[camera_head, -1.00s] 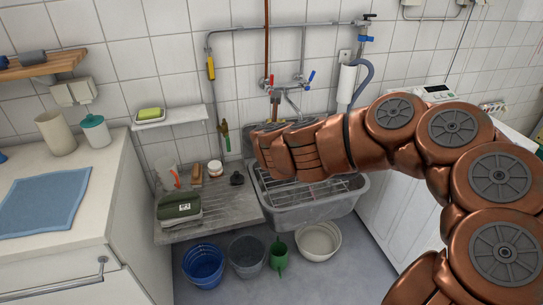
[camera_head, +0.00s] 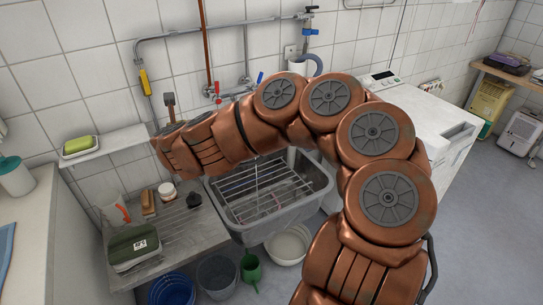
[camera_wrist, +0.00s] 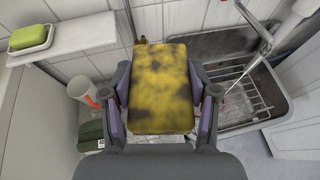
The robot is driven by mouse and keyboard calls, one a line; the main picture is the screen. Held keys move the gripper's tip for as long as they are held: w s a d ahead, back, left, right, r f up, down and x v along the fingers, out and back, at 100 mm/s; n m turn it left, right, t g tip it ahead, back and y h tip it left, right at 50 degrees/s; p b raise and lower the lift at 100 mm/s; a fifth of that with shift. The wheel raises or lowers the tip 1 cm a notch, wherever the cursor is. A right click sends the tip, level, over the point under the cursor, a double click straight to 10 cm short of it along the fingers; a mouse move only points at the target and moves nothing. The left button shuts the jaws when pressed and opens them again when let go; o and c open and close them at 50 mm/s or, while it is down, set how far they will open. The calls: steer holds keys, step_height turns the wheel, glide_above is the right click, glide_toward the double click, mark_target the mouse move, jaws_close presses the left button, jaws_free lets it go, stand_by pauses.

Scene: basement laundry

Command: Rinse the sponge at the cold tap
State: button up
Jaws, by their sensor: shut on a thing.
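In the wrist view my gripper (camera_wrist: 160,88) is shut on a yellow sponge (camera_wrist: 163,85) with dark stains, its fingers at the two sides. In the head view my arm's end reaches left in front of the tiled wall, and the sponge is hidden there. The tap has a blue lever (camera_head: 259,78) and a red lever (camera_head: 216,91); my arm covers its spout. A thin pale line below the spout may be water. The sponge appears left of the sink basin.
A wall shelf (camera_head: 113,143) holds a green and yellow block (camera_head: 79,144) in a dish. Buckets stand below. A white washing machine (camera_head: 440,125) stands right.

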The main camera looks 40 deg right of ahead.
steer(key=w+d+f+n+y+b, duration=0.1)
steer(key=d+f+n+y+b, duration=0.1)
steer(key=d+f+b, duration=0.35)
steer(key=w+d+f+n+y+b, duration=0.1)
steer(key=d+f+y+b, duration=0.15)
steer(key=d+b, duration=0.55)
steer(key=s+d+f+n+y+b, duration=0.3)
steer(key=s+d+f+b, duration=0.7)
steer(key=d, duration=0.4)
steer(key=w+d+f, duration=0.2)
steer(key=w, duration=1)
steer(key=shift+w+f+p, duration=0.3)
steer(key=shift+p, duration=0.1)
steer(key=shift+d, duration=0.1)
steer(key=shift+s+d+h+p, duration=0.1)
steer(key=shift+d+h+p, duration=0.15)
steer(key=shift+d+p, duration=0.4)
steer(key=shift+a+r+p, duration=0.1)
steer(key=shift+a+p, duration=0.25)
